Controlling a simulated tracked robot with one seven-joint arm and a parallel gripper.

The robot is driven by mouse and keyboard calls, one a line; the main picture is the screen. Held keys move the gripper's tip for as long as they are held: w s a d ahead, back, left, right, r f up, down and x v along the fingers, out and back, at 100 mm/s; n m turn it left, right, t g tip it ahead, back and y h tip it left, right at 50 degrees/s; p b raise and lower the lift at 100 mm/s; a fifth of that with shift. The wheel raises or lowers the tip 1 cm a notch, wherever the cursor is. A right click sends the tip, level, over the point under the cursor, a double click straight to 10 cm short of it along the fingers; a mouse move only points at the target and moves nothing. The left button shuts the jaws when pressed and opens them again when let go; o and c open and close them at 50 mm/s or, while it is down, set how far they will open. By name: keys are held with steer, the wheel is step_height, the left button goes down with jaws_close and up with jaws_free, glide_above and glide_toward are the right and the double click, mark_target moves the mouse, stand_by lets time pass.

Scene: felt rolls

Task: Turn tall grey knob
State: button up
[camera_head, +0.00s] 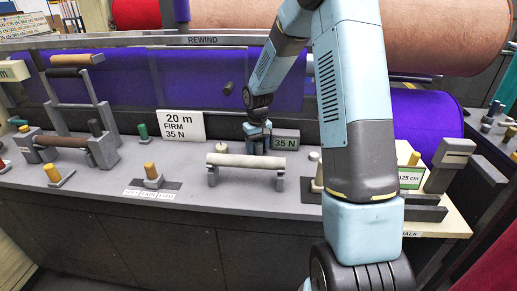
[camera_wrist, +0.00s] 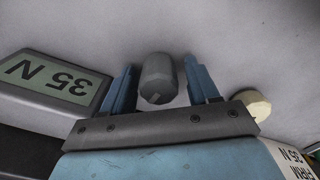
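The tall grey knob (camera_wrist: 157,78) stands between the two blue fingers of my gripper (camera_wrist: 160,88) in the wrist view. A gap shows on each side of the knob, so the gripper is open around it and not pressed on it. The knob's top carries a short light mark. In the head view my gripper (camera_head: 257,136) points down at the panel, left of a small display reading 35 N (camera_head: 285,139). The knob is hidden there behind the gripper. The display also shows upside down in the wrist view (camera_wrist: 50,85).
A cream knob (camera_wrist: 252,104) is close to the right finger in the wrist view. In the head view a bar on two posts (camera_head: 246,161) stands in front of my gripper. A sign reading 20 m FIRM 35 N (camera_head: 181,126) stands to the left.

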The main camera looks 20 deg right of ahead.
mark_target(257, 143)
step_height(257, 143, up, 14)
steer(key=shift+f, duration=0.2)
stand_by(0.6)
steer(key=shift+r, duration=0.1)
steer(key=s+r+m+t, duration=0.1)
steer(key=s+r, duration=0.4)
steer(key=s, duration=0.3)
steer(key=s+r+t, duration=0.2)
steer(key=s+r, duration=0.3)
steer(key=s, duration=0.3)
steer(key=s+r+m+t, duration=0.1)
steer(key=s+r, duration=0.4)
steer(key=s, duration=0.3)
steer(key=shift+m+t, duration=0.3)
steer(key=shift+t, duration=0.5)
steer(key=shift+s+d+f, duration=0.1)
steer(key=shift+s+f, duration=0.05)
steer(key=shift+s, duration=1.5)
steer(key=shift+s+d+f, duration=0.1)
steer(key=shift+s, duration=1.6)
steer(key=shift+s+d+f, duration=0.1)
steer(key=shift+s+f, duration=0.05)
steer(key=shift+s, duration=1.5)
